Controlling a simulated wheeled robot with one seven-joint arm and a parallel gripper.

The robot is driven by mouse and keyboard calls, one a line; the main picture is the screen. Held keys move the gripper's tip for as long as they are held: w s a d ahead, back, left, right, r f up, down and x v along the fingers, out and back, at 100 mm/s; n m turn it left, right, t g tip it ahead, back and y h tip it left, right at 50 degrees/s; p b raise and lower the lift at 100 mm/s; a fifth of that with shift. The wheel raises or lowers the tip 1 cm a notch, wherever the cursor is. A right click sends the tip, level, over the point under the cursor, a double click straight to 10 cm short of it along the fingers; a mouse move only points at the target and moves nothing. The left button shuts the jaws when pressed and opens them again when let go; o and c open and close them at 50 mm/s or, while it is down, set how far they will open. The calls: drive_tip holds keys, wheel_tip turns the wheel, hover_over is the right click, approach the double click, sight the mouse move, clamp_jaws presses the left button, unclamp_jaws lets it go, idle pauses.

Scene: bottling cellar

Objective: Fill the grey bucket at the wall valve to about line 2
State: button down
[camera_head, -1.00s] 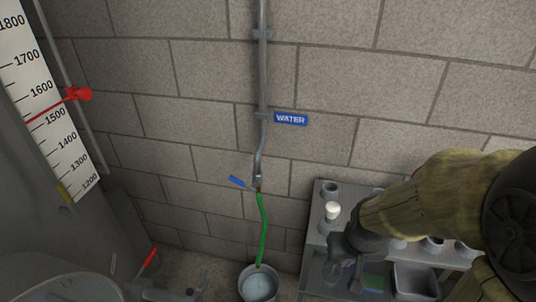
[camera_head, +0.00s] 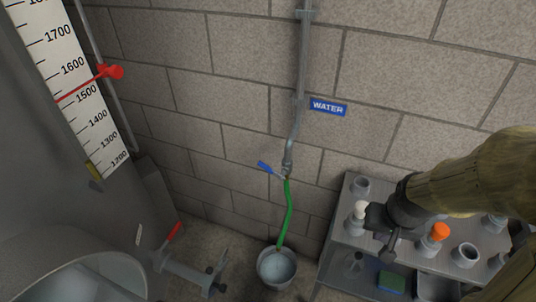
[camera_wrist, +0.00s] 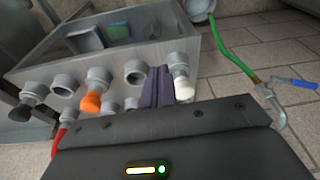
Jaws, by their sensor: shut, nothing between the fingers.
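The grey bucket (camera_head: 262,272) stands on the floor by the wall; its rim also shows at the top of the wrist view (camera_wrist: 198,14). A pale surface shows inside it, but no level lines can be read. A green hose (camera_head: 287,212) runs from the wall valve (camera_head: 286,171) down into the bucket. The valve's blue lever (camera_head: 265,167) points sideways, up to the left; in the wrist view it is at the right (camera_wrist: 303,84). My gripper (camera_head: 388,246) is shut and empty, over the shelf unit, right of the bucket and well apart from the lever.
The grey shelf unit (camera_head: 345,238) holds a white-topped piece (camera_head: 360,209), an orange-capped piece (camera_head: 440,231) and several grey cups. A blue WATER sign (camera_head: 328,107) is on the wall. A tank with a scale (camera_head: 84,95) and a red-handled fitting (camera_head: 171,236) stand left.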

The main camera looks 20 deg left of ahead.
drive_tip(key=w+a+r+p, duration=0.6)
drive_tip(key=w+a+p, duration=0.1)
drive_tip(key=w+a, duration=0.1)
drive_tip(key=w+a+r+p, duration=0.1)
drive_tip(key=w+a+p, duration=0.1)
drive_tip(key=a, duration=0.5)
drive_tip(key=w+a+r+y+p, duration=0.1)
drive_tip(key=w+a+r+p, duration=0.1)
drive_tip(key=a+p, duration=0.3)
drive_tip(key=w+a+r+p, duration=0.1)
drive_tip(key=w+a+p, duration=0.3)
drive_tip(key=a, duration=0.4)
drive_tip(key=shift+w+a+r+n+y, duration=0.2)
drive_tip(key=shift+a+r+n+y, duration=0.1)
drive_tip(key=shift+y, duration=0.1)
drive_tip(key=p, duration=0.2)
hover_over(267, 167)
drive_tip(key=d, duration=0.2)
drive_tip(key=x, duration=0.3)
drive_tip(key=s+d+x, duration=0.1)
drive_tip(key=x, duration=0.5)
drive_tip(key=shift+s+d+f, duration=0.15)
drive_tip(key=shift+d+f, duration=0.15)
drive_tip(key=shift+f, duration=0.1)
drive_tip(key=shift+s+a+f+p, duration=0.15)
drive_tip(key=shift+a+f+p, duration=0.25)
drive_tip(key=shift+f, duration=0.5)
drive_tip(key=shift+s+a+f+p, duration=0.2)
drive_tip(key=shift+a+f, duration=0.4)
drive_tip(key=shift+f, duration=0.3)
